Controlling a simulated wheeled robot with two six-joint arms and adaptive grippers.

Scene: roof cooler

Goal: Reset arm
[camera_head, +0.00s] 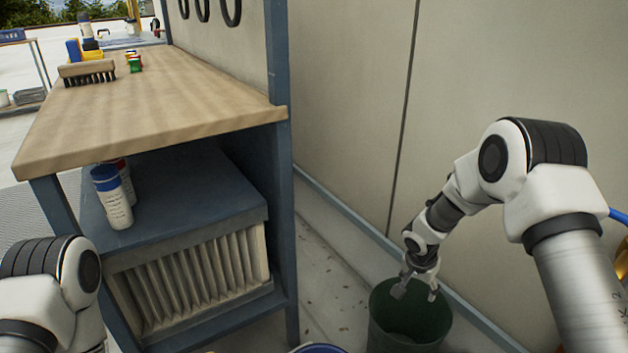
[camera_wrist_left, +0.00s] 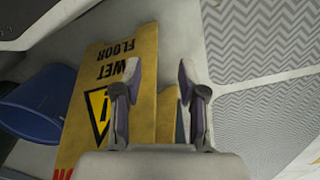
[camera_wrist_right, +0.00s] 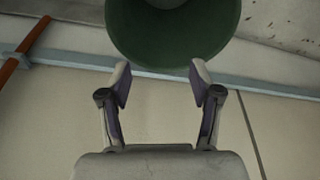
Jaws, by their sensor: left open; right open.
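My right gripper (camera_head: 416,287) is open and empty, pointing down at the mouth of a dark green bin (camera_head: 408,330) by the wall. In the right wrist view the open fingers (camera_wrist_right: 161,82) show just short of the bin's round rim (camera_wrist_right: 225,40). My left gripper shows in the left wrist view (camera_wrist_left: 156,82), open with nothing between its fingers. Beyond it lies a yellow wet floor sign (camera_wrist_left: 140,60). In the head view only part of my left arm shows at the lower left; its gripper is out of frame.
A workbench (camera_head: 150,110) stands at the left, with a brush (camera_head: 87,72) on top. A blue bucket (camera_wrist_left: 40,105) is beside the sign. The wall (camera_head: 490,70) bounds the right.

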